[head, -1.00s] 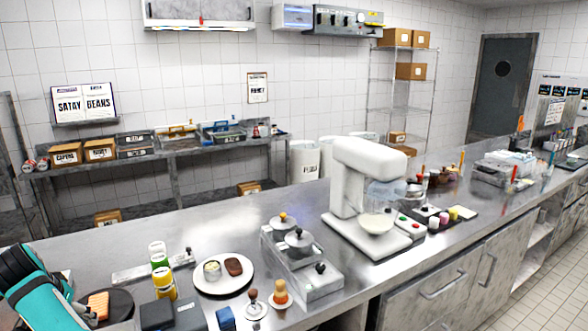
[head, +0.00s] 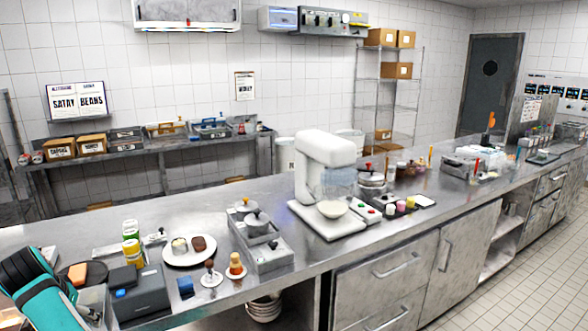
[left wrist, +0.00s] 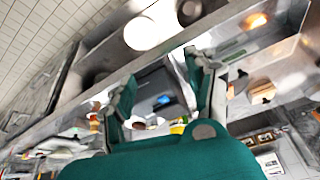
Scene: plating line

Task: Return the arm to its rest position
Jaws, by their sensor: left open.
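My teal left arm shows at the lower left of the head view, over the near left end of the steel counter (head: 90,237); its fingertips cannot be made out there. My right gripper is in neither view.
A white plate (head: 190,260) with food, bottles (head: 133,253), a steel pan unit (head: 270,258) and a white mixer (head: 318,170) stand along the counter. A shelf (head: 110,157) lines the back wall. The tiled floor (head: 530,285) at right is clear.

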